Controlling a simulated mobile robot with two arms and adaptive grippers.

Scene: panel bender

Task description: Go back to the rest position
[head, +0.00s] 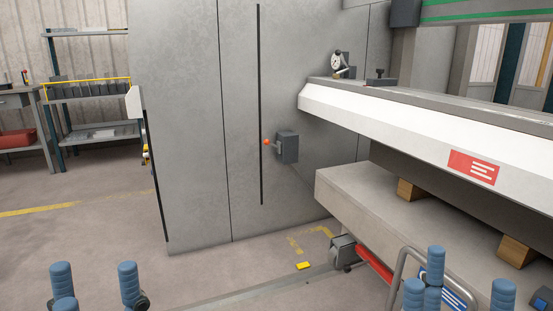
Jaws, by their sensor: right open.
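My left gripper (95,284) shows at the bottom left edge of the head view. Its blue fingertips point up and stand apart, with only floor visible between them. My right gripper (463,284) shows at the bottom right, its blue fingertips also apart. A bent grey metal handle and a blue label show behind its fingers. I see nothing held in either gripper. The palms and wrists of both are cut off by the lower edge.
A grey machine cabinet (190,120) with a small grey box (287,147) and orange knob fills the middle. The white-edged machine beam (400,120) and a lower bed (370,205) jut from the right. A shelf rack (90,98) stands back left. Floor at left is clear.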

